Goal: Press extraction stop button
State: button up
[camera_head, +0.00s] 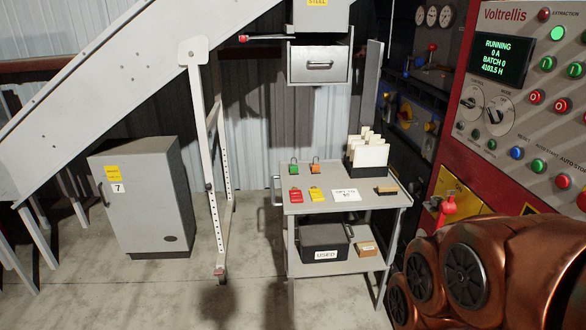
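The red control panel (459,95) with a grey face stands at the right and is cut off by the picture's edge. The word "EXTRACTION" (565,14) is printed near its top. A small red button (544,14) is beside that word, and a lit green button (557,33) is just below. Lower down are red buttons (535,97) and (561,104) under green ones (546,63). I cannot read which one is the extraction stop. The screen (500,59) reads "RUNNING". My copper-coloured arm fills the lower right in front of the panel's base. My gripper is not in view.
A grey cart (307,208) with padlocks, tags and a card rack stands in the middle. A grey cabinet (146,205) is at the left, beside a white post (222,150) on a castor. A sloping chute (100,90) crosses the upper left. The floor between cabinet and cart has free room.

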aim_at(535, 96)
jog(key=z, duration=1.25)
